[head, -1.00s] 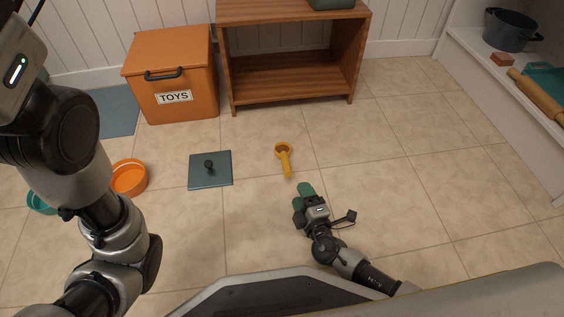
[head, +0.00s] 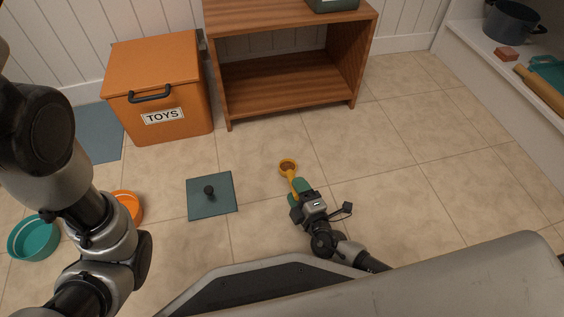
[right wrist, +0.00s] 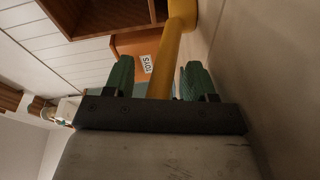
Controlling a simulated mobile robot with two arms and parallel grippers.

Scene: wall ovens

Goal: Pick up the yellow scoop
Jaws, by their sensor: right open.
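The yellow scoop (head: 289,170) lies on the tiled floor in the middle of the head view, its cup toward the wooden shelf and its handle toward me. My right gripper (head: 299,189) is low over the floor at the handle end. In the right wrist view, its green fingers (right wrist: 158,82) are open, with the yellow handle (right wrist: 168,58) between them. I cannot tell whether either finger touches the handle. The far end of the handle is hidden behind the gripper. The left arm is at the left of the head view, but its gripper does not show.
A teal square lid (head: 212,196) with a black knob lies left of the scoop. An orange toy box (head: 158,88) and a wooden shelf (head: 290,88) stand behind. A teal bowl (head: 34,238) and an orange bowl (head: 128,205) sit left. Floor to the right is clear.

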